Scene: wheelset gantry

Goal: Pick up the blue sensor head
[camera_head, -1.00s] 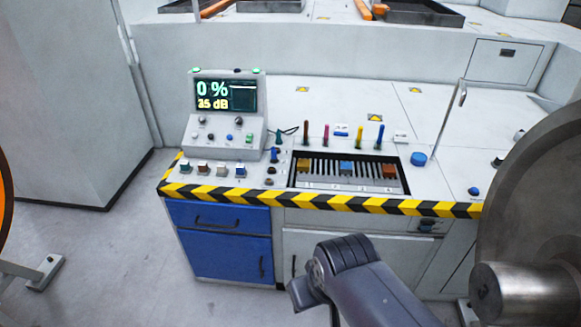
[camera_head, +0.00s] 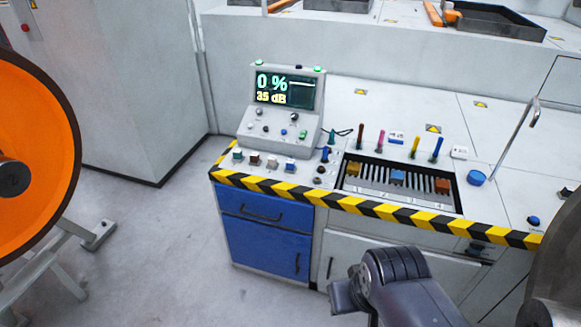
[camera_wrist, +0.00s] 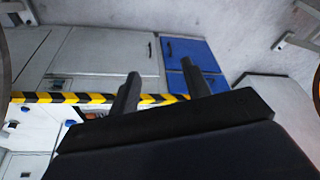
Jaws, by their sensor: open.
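A small blue block (camera_head: 397,177), which looks like the blue sensor head, sits in a dark slotted tray (camera_head: 452,207) set into the bench top. A yellow block (camera_head: 353,169) is left of it and an orange-brown block (camera_head: 442,186) is right of it. My gripper (camera_wrist: 160,68) shows in the wrist view, open, with nothing between its two dark fingers. It points toward the bench front, where the striped edge and blue cabinet show. The blue block cannot be made out clearly in the wrist view. In the head view only my arm shows, below the bench edge.
A console with a screen (camera_head: 286,91) stands left of the tray, with small coloured pieces before it. Several coloured upright pens and a blue knob (camera_head: 476,178) stand around the tray. An orange wheel (camera_head: 55,130) is at left, a grey wheel at right.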

